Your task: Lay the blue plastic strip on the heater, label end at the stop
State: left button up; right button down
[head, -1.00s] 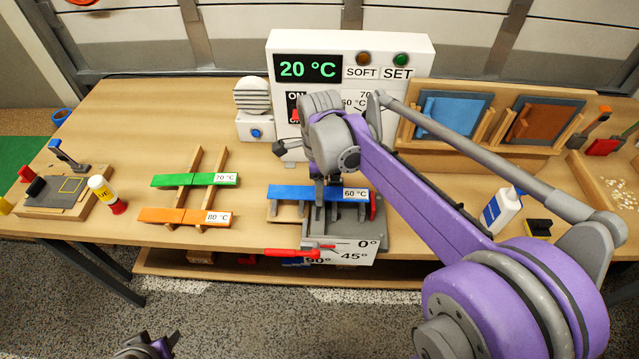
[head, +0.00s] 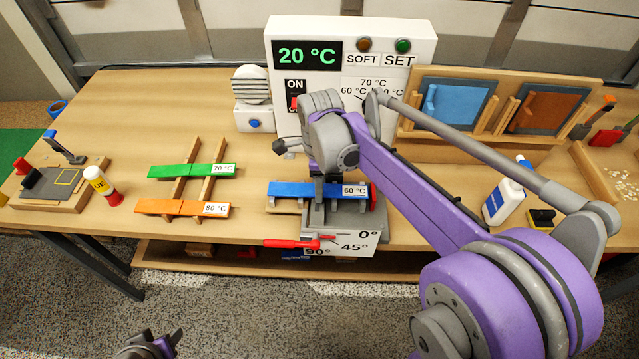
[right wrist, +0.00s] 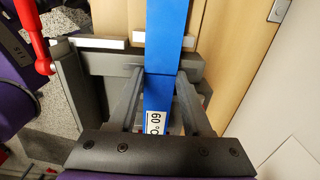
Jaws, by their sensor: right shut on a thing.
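The blue strip (head: 290,189) lies level in the head view, over the grey bench fixture with the angle marks (head: 345,222). Its white 60 °C label (head: 354,190) is at the right end, close to the red stop (head: 374,197). I cannot tell whether strip and stop touch, or whether the strip rests on the fixture. My right gripper (head: 318,192) is shut on the blue strip near its middle. In the right wrist view the strip (right wrist: 165,40) runs between the fingers (right wrist: 158,95), label end nearest the palm. My left gripper (head: 150,345) is barely in view at the bottom edge.
A white control box (head: 350,55) reading 20 °C stands behind. Green (head: 180,171) and orange (head: 170,207) strips lie on wooden rails at left. A red lever (head: 290,243) sticks out at the fixture's front. A white bottle (head: 503,200) stands at right.

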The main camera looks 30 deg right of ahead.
pick_arm(q)
jog(key=shift+f, duration=0.1)
pick_arm(e)
jog(key=shift+f, duration=0.1)
jog(key=shift+c, duration=1.3)
grip_release()
pick_arm(q)
notch_tip(320, 180, up, 6)
jog(key=w+p, duration=0.3)
jog(key=p, duration=0.1)
jog(key=shift+r+t, duration=0.2)
jog(key=shift+t, duration=0.1)
pick_arm(e)
notch_tip(320, 180, up, 18)
pick_arm(q)
jog(key=shift+s, duration=0.2)
pick_arm(e)
jog(key=shift+s+f, duration=0.1)
